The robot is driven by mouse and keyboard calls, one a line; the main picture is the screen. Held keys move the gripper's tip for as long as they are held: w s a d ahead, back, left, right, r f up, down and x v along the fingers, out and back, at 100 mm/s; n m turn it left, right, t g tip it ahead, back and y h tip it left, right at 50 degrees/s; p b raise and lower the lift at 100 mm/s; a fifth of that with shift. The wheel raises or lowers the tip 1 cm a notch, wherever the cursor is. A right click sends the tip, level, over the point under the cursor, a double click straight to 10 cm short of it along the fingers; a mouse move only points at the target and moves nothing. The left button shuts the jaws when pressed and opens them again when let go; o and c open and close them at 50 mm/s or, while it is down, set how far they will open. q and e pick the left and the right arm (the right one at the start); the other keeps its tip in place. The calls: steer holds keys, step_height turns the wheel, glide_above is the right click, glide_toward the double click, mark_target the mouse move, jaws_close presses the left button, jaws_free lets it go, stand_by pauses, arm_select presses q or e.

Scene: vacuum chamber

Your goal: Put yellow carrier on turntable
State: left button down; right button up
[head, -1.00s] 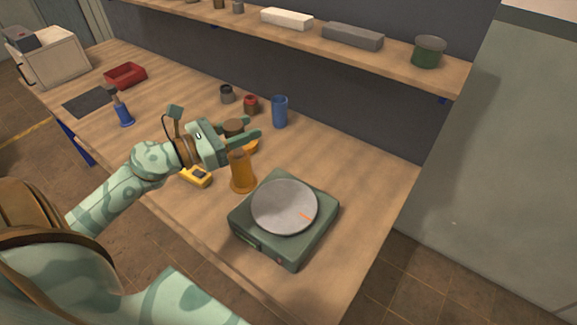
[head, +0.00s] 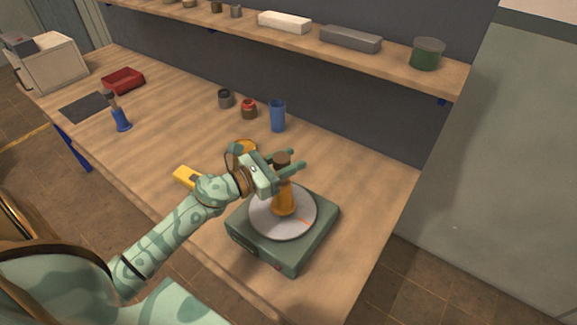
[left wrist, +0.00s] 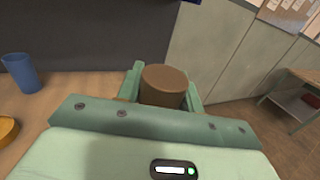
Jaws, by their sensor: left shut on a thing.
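The yellow carrier (head: 284,201) is an upright, flared orange-yellow piece with a brown top (head: 282,159). My left gripper (head: 296,159) is shut on its upper part. In the left wrist view the brown top (left wrist: 165,84) sits between the two green fingers. The turntable is a green square base (head: 262,253) with a round grey disc (head: 304,219) and an orange mark. The carrier's foot appears over the middle of the disc; I cannot tell whether it touches. My right gripper is not in view.
A yellow device (head: 184,175) and another orange piece (head: 243,147) lie beside my left arm, partly hidden. A blue cup (head: 278,115) and two small jars stand behind. A red tray (head: 123,80) and blue-handled tool (head: 121,119) are left. A shelf (head: 385,69) overhangs the back.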

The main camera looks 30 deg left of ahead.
arm_select(q)
steer(key=shift+f, duration=0.5)
steer(key=shift+f, duration=0.15)
steer(key=c, duration=0.9)
jaws_free()
